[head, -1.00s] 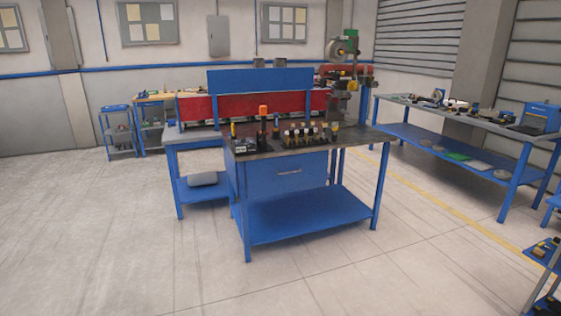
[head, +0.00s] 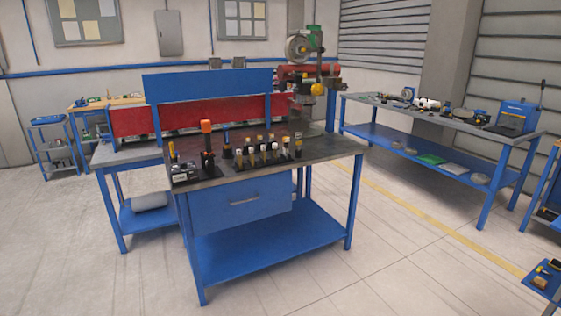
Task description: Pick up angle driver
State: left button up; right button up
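A blue workbench (head: 320,152) with a dark top stands in the middle of the head view. On it several upright tools with dark and yellowish handles stand in a row in a dark holder (head: 262,165). An orange-topped dark tool (head: 207,140) stands at the left part of the top, beside a small grey and black item (head: 184,173). I cannot tell which of these, if any, is the angle driver; they are too small. Neither of my grippers is in view.
A small cart (head: 545,275) is at the lower right. The floor in front is clear.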

aim_at(206, 125)
jog(key=i, duration=1.35)
jog(key=i+l+u, duration=0.1)
jog(key=i+u, duration=0.2)
jog(key=i, duration=0.25)
jog(key=i+l+u, duration=0.35)
jog(key=i, duration=0.2)
jog(key=j, duration=0.1)
